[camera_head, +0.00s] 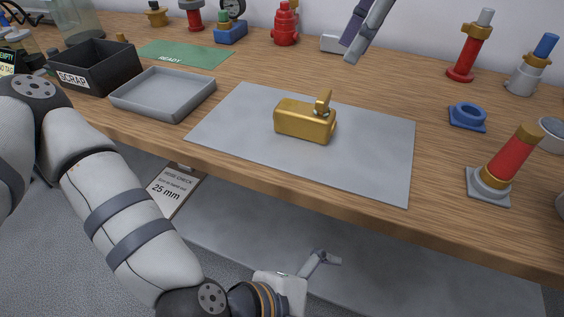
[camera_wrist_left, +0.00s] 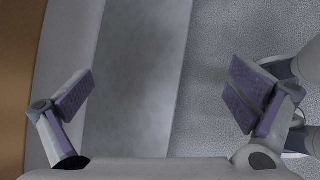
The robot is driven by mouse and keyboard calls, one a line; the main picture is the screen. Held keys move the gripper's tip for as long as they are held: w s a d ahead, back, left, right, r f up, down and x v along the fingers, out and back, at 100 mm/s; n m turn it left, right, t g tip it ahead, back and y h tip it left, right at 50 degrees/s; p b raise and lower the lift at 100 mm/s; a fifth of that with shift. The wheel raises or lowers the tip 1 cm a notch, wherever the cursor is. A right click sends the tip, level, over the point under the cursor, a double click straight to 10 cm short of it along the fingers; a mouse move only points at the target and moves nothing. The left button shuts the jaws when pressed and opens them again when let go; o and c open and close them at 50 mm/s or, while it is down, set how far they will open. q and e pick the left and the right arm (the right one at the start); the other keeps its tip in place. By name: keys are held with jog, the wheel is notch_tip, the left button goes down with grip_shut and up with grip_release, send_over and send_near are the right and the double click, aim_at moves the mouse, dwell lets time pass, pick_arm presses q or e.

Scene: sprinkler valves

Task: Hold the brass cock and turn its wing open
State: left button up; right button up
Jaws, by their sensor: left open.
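The brass cock (camera_head: 303,121) lies on the grey mat (camera_head: 375,165) on the bench. Its wing (camera_head: 323,101) stands up, slightly tilted, at the right end of its body. My right gripper (camera_head: 351,52) hangs in from the top of the head view, above and behind the cock, apart from it. Its fingers overlap from this angle, so its opening is unclear. My left gripper (camera_head: 325,262) is low in front of the bench, below the top. The left wrist view shows its two fingers (camera_wrist_left: 160,95) wide apart with nothing between them.
A grey tray (camera_head: 165,112) and a black SCRAP bin (camera_head: 112,73) stand left of the mat. A green READY mat (camera_head: 185,54) lies behind. Red and brass fittings (camera_head: 510,155) stand at right. The bench's front edge (camera_head: 300,196) lies between my left gripper and the cock.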

pick_arm(q)
jog(key=w+r+n+t, duration=0.1)
jog(key=w+r+n, duration=0.1)
jog(key=r, duration=0.1)
jog(key=w+d+r+n+t+h, duration=0.1)
jog(key=w+r, duration=0.2)
jog(key=r, duration=0.1)
jog(key=w+d+r+n+t, duration=0.1)
jog(key=w+r+n, duration=0.1)
jog(key=w+r, duration=0.1)
jog(key=shift+d+r+n+t+h, duration=0.15)
jog(key=shift+r+n+t+h, duration=0.15)
jog(key=shift+r, duration=0.15)
jog(key=n+t+y, duration=0.6)
jog(key=n, duration=0.6)
send_near(300, 124)
jog(key=shift+w+f, duration=0.1)
jog(key=shift+w, duration=0.5)
jog(key=x, duration=1.1)
jog(key=shift+s+d+f, duration=0.1)
jog(key=shift+d+f, duration=0.05)
jog(key=shift+w+d+f, duration=0.1)
jog(key=shift+w, duration=0.2)
